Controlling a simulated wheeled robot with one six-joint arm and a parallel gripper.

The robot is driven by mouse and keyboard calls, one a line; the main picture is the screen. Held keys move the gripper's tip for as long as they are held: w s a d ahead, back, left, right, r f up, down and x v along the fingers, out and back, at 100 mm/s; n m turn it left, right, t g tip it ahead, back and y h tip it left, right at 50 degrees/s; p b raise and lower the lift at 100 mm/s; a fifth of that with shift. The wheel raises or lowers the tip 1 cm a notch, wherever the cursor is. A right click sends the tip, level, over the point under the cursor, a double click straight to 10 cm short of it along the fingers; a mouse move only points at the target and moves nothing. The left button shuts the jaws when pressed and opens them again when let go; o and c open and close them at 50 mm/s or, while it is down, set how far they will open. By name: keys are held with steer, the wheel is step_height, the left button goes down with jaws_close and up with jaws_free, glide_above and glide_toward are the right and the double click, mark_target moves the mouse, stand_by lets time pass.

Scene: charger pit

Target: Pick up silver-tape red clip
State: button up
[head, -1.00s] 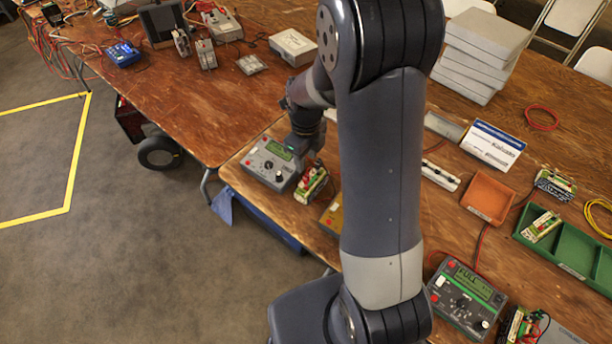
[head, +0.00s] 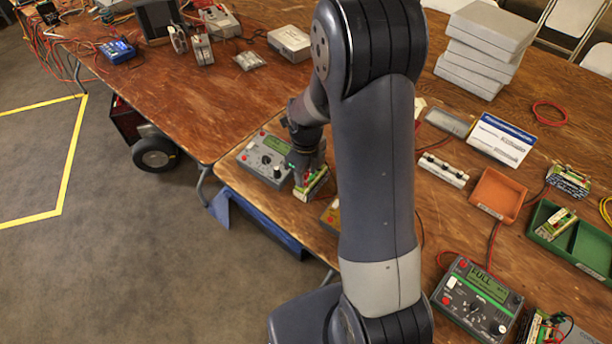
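My gripper (head: 307,167) is low over the table's left edge, right beside a grey meter (head: 262,159) with a dark screen and knobs. Its fingertips are at or just above a small green-and-cream battery holder (head: 315,186). I cannot tell if they touch it, or if the fingers are open or shut. A red clip with silver tape cannot be made out; the gripper covers part of the holder, where small red parts showed earlier.
A second meter reading FULL (head: 476,297), an orange tray (head: 497,196) and a green tray (head: 590,268) are on the right. Stacked grey boxes (head: 484,45) stand at the back.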

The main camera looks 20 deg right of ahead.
steer(key=shift+c, duration=0.3)
steer(key=c, duration=0.8)
steer(key=shift+r, duration=0.1)
step_height(320, 180, up, 10)
steer(key=shift+f, duration=0.1)
